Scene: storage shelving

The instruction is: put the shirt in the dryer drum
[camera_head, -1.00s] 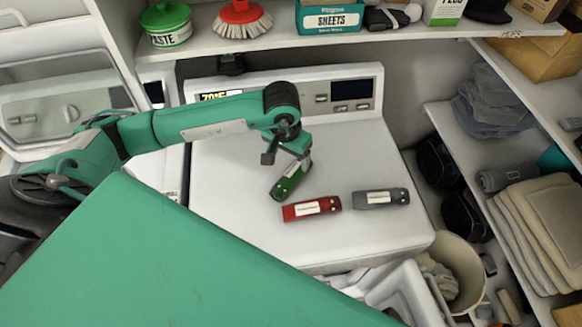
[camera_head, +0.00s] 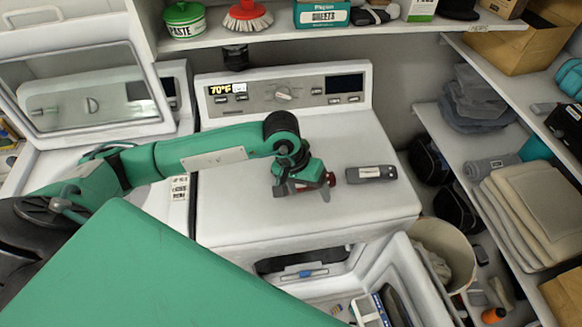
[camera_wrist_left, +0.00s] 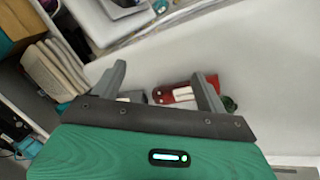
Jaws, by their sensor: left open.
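No cloth is clearly identifiable as the shirt. Pale cloth lies in a round bin (camera_head: 472,258) at the right, and grey cloth (camera_head: 475,100) is heaped on a shelf. My right gripper is not in view.
A green item (camera_wrist_left: 230,103) shows beside the red one. A washer with a raised lid (camera_head: 85,90) stands at the left. Shelves with folded towels (camera_head: 530,210) border the right. A loaded shelf runs above the dryer.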

